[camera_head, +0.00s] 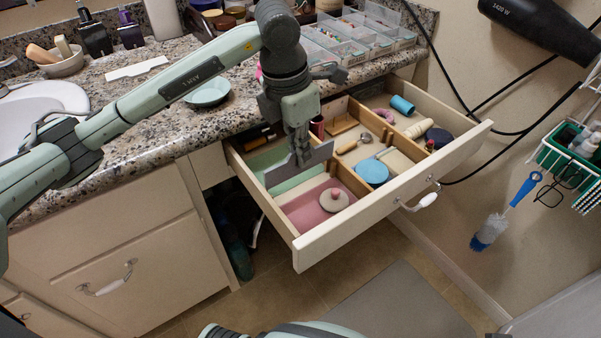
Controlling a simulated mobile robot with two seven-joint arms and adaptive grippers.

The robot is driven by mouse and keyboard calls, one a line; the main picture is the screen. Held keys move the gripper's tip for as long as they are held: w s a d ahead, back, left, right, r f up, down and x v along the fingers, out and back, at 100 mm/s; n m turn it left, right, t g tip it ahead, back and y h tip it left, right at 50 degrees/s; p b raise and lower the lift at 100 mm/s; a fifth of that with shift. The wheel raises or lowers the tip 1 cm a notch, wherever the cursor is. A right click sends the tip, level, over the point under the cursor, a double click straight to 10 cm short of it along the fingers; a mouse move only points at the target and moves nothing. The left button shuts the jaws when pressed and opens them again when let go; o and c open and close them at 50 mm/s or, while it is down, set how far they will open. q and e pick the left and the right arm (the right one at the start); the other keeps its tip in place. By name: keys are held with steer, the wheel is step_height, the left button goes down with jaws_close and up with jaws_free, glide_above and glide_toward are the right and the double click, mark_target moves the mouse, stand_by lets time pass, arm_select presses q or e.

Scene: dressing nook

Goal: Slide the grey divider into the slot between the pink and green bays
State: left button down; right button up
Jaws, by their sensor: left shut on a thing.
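The open drawer (337,243) holds a green bay (258,163) toward the back left and a pink bay (301,216) in front of it. My left gripper (299,150) points down over these two bays and is shut on the grey divider (318,156). The divider is a thin plate that spans roughly along the border between the two bays. Whether its lower edge touches the slot cannot be told; the slot itself is hidden. A round pale lid with a pink knob (334,199) lies in the pink bay.
A wooden partition (355,181) separates these bays from others holding a blue disc (371,172), a blue spool (402,105) and small items. Clear organiser boxes (345,40) and a teal dish (207,92) stand on the granite counter above.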

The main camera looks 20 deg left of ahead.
mark_target(301, 172)
arm_select(q)
steer(key=shift+f, duration=2.5)
steer(key=shift+f, duration=0.1)
steer(key=c, duration=1.7)
jaws_free()
arm_select(e)
steer(key=shift+r, duration=0.35)
steer(key=shift+s, duration=0.1)
arm_select(q)
steer(key=r, duration=0.4)
steer(key=s+r, duration=0.1)
steer(key=r, duration=0.3)
steer(key=a+r, duration=0.1)
steer(key=r, duration=0.3)
steer(key=shift+s, duration=0.2)
arm_select(e)
steer(key=shift+w+f, duration=0.25)
